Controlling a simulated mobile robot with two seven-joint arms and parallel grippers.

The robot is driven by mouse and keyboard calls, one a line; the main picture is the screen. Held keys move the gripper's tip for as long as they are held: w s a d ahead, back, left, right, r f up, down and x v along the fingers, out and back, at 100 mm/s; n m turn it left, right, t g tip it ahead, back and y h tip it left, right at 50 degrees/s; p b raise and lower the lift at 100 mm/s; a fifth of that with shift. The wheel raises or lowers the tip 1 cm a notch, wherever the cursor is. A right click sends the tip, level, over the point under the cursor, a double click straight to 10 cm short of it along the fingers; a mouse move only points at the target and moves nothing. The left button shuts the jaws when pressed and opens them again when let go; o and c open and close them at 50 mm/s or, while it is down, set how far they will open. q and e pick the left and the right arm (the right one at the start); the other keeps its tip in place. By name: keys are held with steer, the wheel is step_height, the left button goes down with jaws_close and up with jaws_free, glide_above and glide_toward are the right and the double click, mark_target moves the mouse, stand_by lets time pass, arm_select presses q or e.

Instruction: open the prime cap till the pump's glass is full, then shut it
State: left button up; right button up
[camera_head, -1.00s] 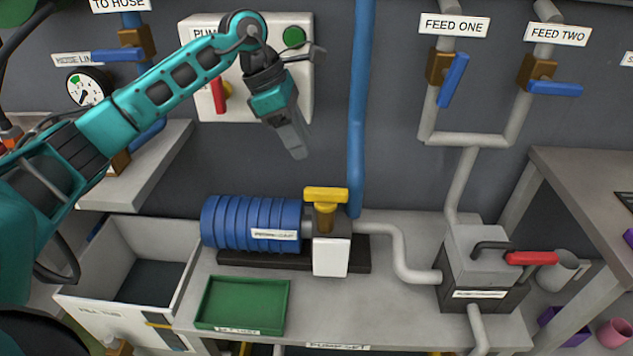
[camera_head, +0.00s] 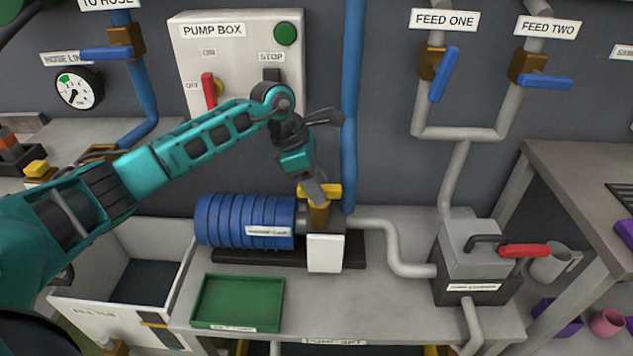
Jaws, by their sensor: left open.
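The blue ribbed pump (camera_head: 245,222) sits on the grey bench. A yellow cap with a wide handle (camera_head: 333,191) stands upright on a brass neck at its right end, above a white block (camera_head: 325,253). My left gripper (camera_head: 316,198) is open and points down at the cap, overlapping its left part in the picture. I cannot tell whether it touches the cap. The pump's glass cannot be made out, nor its level. My right gripper is not in view.
A green tray (camera_head: 238,301) lies in front of the pump. A blue pipe (camera_head: 352,110) rises behind the cap. The pump box (camera_head: 238,55) with a red lever is on the wall. A grey strainer box (camera_head: 476,250) with a red handle stands right.

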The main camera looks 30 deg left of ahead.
arm_select(q)
steer(key=shift+c, duration=0.4)
jaws_close()
steer(key=shift+n, duration=0.3)
steer(key=n+t+p, duration=0.1)
steer(key=n, duration=0.2)
steer(key=shift+s+y, duration=0.15)
steer(key=shift+y, duration=0.25)
steer(key=n+t+y, duration=0.1)
steer(key=n, duration=0.3)
steer(key=shift+d, duration=0.2)
steer(key=n+y, duration=0.1)
steer(key=n, duration=0.1)
steer(key=n+y, duration=0.1)
steer(key=n, duration=0.1)
steer(key=shift+d+f+n+b, duration=0.1)
steer(key=shift+d+n+b, duration=0.05)
steer(key=shift+n+b, duration=0.2)
steer(key=shift+s+n+y+b, duration=0.1)
steer(key=shift+n+y+b, duration=0.4)
steer(key=shift+n, duration=1.25)
